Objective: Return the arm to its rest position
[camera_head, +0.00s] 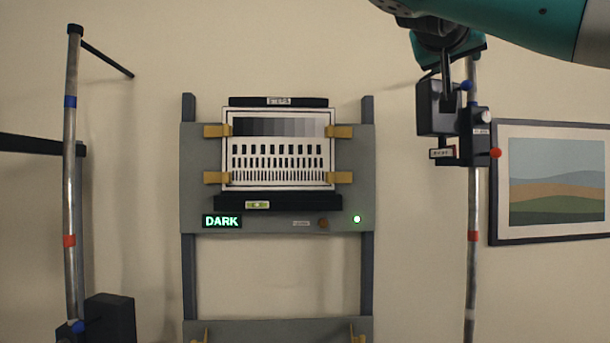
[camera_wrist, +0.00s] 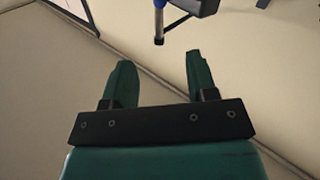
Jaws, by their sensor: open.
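My arm (camera_head: 520,22) shows as a teal link at the upper right of the head view, crossing in front of the wall. My gripper (camera_wrist: 158,65) fills the lower middle of the wrist view, with two green fingers on a black bar. The fingers stand apart, with nothing between them. In the head view I cannot clearly make out the fingers beside the dark parts on the right pole.
A right pole (camera_head: 472,255) carries a black box (camera_head: 437,108). A grey stand (camera_head: 195,160) holds a striped test chart (camera_head: 278,148) and a display (camera_head: 221,221) reading DARK. A left pole (camera_head: 69,180) and a framed picture (camera_head: 557,182) flank it.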

